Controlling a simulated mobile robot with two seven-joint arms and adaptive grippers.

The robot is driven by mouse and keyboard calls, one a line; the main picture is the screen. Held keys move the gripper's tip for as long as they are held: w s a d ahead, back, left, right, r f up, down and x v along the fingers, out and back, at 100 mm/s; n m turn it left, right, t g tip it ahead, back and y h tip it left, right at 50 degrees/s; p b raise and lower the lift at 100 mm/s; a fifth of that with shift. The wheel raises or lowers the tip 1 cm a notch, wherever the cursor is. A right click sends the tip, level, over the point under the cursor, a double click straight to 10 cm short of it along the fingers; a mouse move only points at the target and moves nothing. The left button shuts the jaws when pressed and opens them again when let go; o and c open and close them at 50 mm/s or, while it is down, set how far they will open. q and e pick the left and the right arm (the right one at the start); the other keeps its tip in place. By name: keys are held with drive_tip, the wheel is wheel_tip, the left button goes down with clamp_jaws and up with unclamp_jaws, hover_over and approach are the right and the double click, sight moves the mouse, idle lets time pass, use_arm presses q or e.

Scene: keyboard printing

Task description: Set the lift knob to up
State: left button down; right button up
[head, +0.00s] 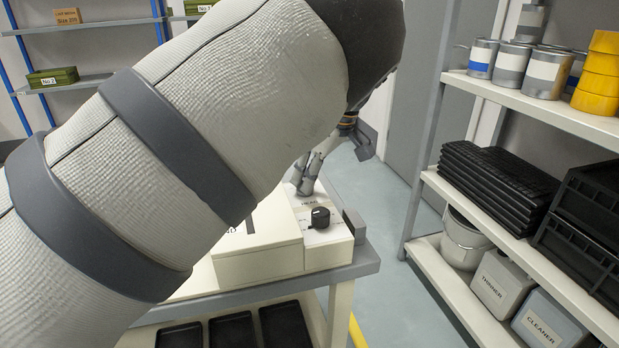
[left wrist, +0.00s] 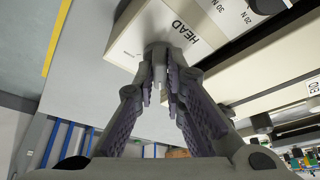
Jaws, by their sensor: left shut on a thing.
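My left gripper (head: 304,182) reaches down to the far end of a cream machine box (head: 258,258). In the left wrist view its fingers (left wrist: 161,72) close together on a small grey knob (left wrist: 157,48), which I take to be the lift knob. The knob sits at the box's edge near the printed word HEAD. The fingers hide much of it, so its setting cannot be read. A black dial (head: 320,217) with a white mark stands on the box, nearer in the head view and apart from the gripper. My right gripper is not in view.
The box stands on a grey-edged bench (head: 366,262) with black trays (head: 283,324) below. A shelf at right holds cans (head: 546,74), black trays (head: 490,180) and labelled containers (head: 501,284). The floor (head: 395,215) between is clear. My left arm hides much of the bench.

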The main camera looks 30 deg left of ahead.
use_arm(q)
drive_tip(key=shift+s+f+n+g, duration=0.15)
drive_tip(key=shift+f+n+g, duration=0.15)
drive_tip(key=shift+f+n, duration=0.15)
drive_tip(key=c, duration=1.7)
unclamp_jaws()
drive_tip(key=shift+o, duration=0.2)
drive_tip(key=shift+r, duration=0.2)
drive_tip(key=v, duration=1.2)
drive_tip(key=shift+a, duration=0.15)
